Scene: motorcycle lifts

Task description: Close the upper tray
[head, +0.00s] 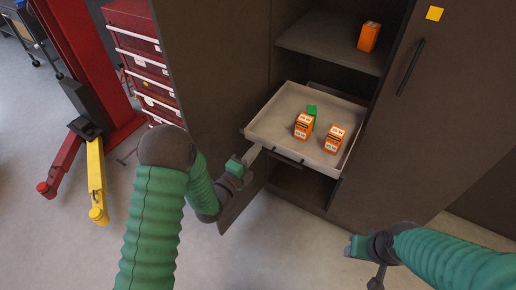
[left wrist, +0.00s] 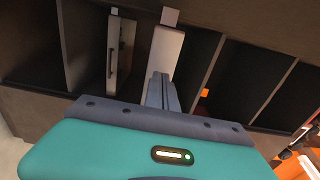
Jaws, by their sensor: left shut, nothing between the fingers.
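The upper tray (head: 262,117) is a light, shallow tray pulled out of the dark cabinet. It has a dark handle (head: 287,160) on its front. Two orange-and-white boxes (head: 303,126) (head: 333,139) and a green item (head: 311,111) sit in it. My left gripper (head: 254,153) is shut and empty near the tray's front-left corner, left of the handle; I cannot tell whether it touches the tray. Its fingers also show in the left wrist view (left wrist: 165,55). My right gripper (head: 356,246) is low at right, apart from the tray; its finger opening is unclear.
An open cabinet door (head: 215,75) stands left of the tray. A closed door (head: 440,110) with a handle is at right. A shelf (head: 325,40) above holds an orange box (head: 368,36). A red drawer cabinet (head: 140,55) and red-and-yellow lift (head: 90,90) stand left.

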